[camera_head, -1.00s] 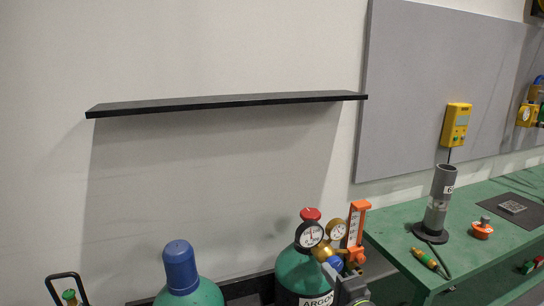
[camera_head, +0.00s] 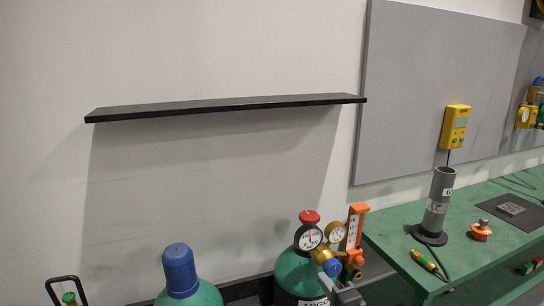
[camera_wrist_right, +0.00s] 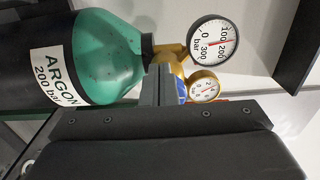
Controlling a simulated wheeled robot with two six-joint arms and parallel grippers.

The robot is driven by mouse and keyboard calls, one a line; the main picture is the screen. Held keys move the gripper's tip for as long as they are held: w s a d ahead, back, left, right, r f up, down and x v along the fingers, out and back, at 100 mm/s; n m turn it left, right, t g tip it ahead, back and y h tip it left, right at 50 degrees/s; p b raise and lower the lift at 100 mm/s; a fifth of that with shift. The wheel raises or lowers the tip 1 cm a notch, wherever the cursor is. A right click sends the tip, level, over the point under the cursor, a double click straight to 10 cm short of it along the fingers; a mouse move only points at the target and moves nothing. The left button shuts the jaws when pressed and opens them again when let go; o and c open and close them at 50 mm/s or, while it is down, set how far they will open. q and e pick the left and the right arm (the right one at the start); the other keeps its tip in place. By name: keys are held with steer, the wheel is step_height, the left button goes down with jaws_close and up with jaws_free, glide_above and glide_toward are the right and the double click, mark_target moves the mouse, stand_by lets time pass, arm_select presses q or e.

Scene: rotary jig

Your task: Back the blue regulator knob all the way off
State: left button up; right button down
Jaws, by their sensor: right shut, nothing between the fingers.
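The blue regulator knob (camera_head: 332,267) sits at the front of the brass regulator (camera_head: 322,253) on the green argon cylinder (camera_head: 292,272). My right gripper (camera_head: 338,283) is just below the knob in the head view, shut and empty. In the right wrist view, its shut fingers (camera_wrist_right: 158,84) stand just left of the blue knob (camera_wrist_right: 182,91) and hide part of it. I cannot tell whether they touch it. The dark-rimmed gauge (camera_head: 308,236) and the brass gauge (camera_head: 337,232) sit above the knob. My left gripper is not in view.
An orange flowmeter (camera_head: 354,228) stands close right of the knob. A second cylinder with a blue cap (camera_head: 180,268) is to the left. A green bench (camera_head: 393,226) on the right carries a grey tube stand (camera_head: 437,205). A black shelf (camera_head: 225,108) hangs above.

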steer(key=shift+p+v, duration=0.45)
steer(key=shift+v, duration=2.45)
